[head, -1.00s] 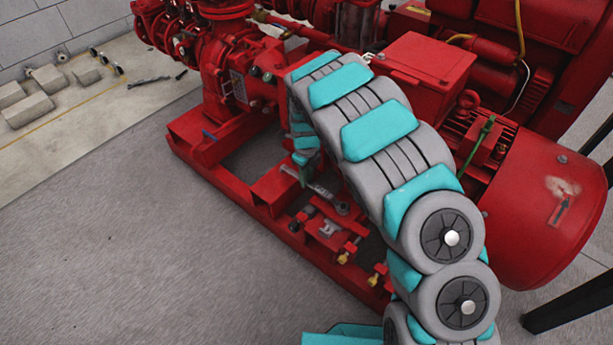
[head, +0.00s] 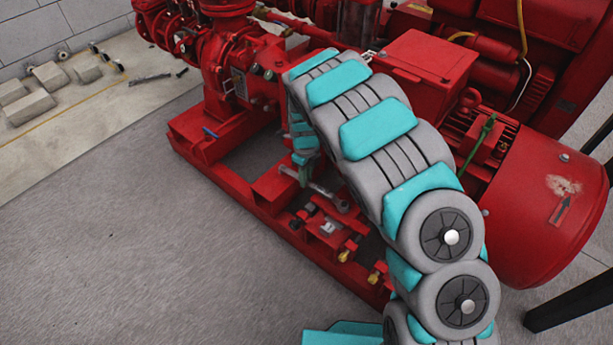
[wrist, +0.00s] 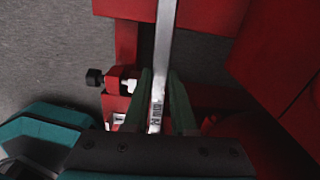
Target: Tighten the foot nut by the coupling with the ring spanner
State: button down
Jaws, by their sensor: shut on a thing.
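The ring spanner (head: 325,191) is a bright steel bar low over the red base frame. It also shows in the wrist view (wrist: 163,50), running up between my fingers and out at the top edge. My gripper (wrist: 160,72) is shut on its shaft. In the head view my gripper (head: 303,174) is small and partly covered by my arm. The spanner's far end lies to the lower right, beside my arm. I cannot make out the foot nut, or whether the ring is around it.
Yellow-tipped bolts (head: 346,254) and a dark bolt (wrist: 94,77) stick out along the red base frame (head: 232,190). The red motor (head: 540,215) stands right of my arm. Loose grey blocks (head: 50,76) lie at the far left. The floor in front is clear.

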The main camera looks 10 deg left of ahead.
jog(key=shift+r, duration=0.15)
jog(key=shift+r+p, duration=0.6)
jog(key=shift+r, duration=1.85)
